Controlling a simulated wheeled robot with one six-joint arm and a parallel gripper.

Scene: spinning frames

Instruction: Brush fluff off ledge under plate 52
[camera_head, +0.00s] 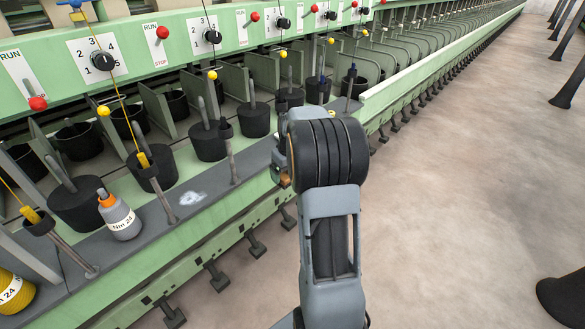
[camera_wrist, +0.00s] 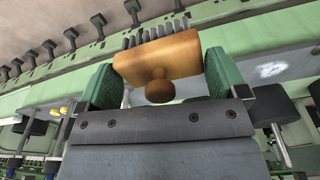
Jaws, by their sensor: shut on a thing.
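My gripper (camera_wrist: 160,78) is shut on a wooden brush (camera_wrist: 158,55), its green jaws on either side of the brown block. Dark bristles (camera_wrist: 150,36) point away from the wrist. In the head view my arm hides most of the gripper; a small brown bit of the brush (camera_head: 285,181) shows at its left edge. White fluff (camera_head: 192,198) lies on the grey ledge (camera_head: 152,222), left of my gripper and apart from it. The fluff also shows at right in the wrist view (camera_wrist: 270,70). I cannot read a number 52 on any plate.
A grey bottle with an orange cap (camera_head: 121,219) stands on the ledge left of the fluff. A yellow yarn package (camera_head: 14,291) is at far left. Thin posts (camera_head: 232,160) rise along the ledge, with black pots (camera_head: 208,141) behind. Open floor (camera_head: 450,180) lies right.

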